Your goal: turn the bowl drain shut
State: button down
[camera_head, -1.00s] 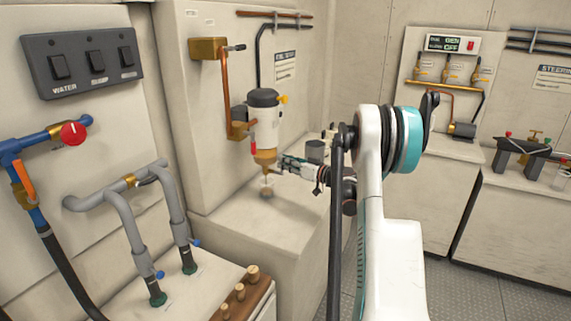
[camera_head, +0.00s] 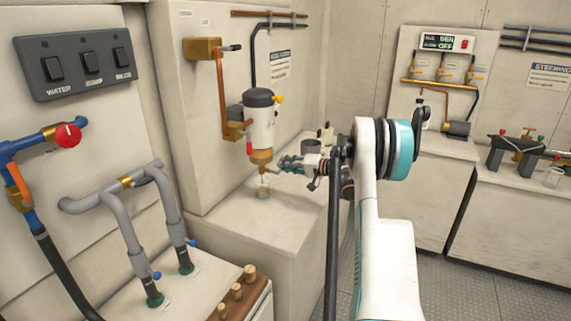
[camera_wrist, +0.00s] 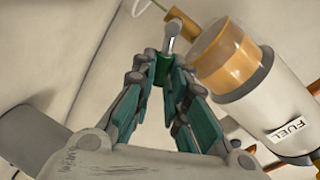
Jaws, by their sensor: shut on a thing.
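The fuel filter (camera_head: 259,125) is a white body with a black cap, fixed to the side of the pale cabinet. Its amber bowl (camera_head: 261,157) is at the bottom and also shows in the wrist view (camera_wrist: 226,55). The bowl drain (camera_wrist: 185,20) is a small brass stem under the bowl, with a grey lever (camera_wrist: 172,30). My gripper (camera_wrist: 165,68) has its teal fingertips closed on this lever, beside the bowl. A small clear cup (camera_head: 263,191) stands below the drain. A thin brownish line shows between drain and cup; I cannot tell whether it is flowing fuel.
A copper pipe (camera_head: 217,85) and black hose run above the filter. A dark cylinder (camera_head: 311,146) stands behind my gripper on the pale bench (camera_head: 240,215). Grey pipes and a red knob (camera_head: 67,135) are at left. The bench front is clear.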

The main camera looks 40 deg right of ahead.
jog(key=shift+w+d+f+m+g+y, duration=0.15)
jog(key=shift+f+m, duration=0.15)
jog(key=shift+m, duration=0.35)
jog(key=shift+s+d+f+m+g+y, duration=0.1)
jog(key=shift+f+m+y, duration=0.1)
jog(key=shift+f+m, duration=0.3)
jog(key=shift+w+d+f+m+g+y, duration=0.1)
jog(key=shift+f+m+y, duration=0.05)
jog(key=shift+m, duration=0.6)
jog(key=shift+a, duration=0.1)
jog(key=c, duration=1.6)
grip_release()
jog(key=shift+f, duration=0.1)
jog(key=v, duration=1.2)
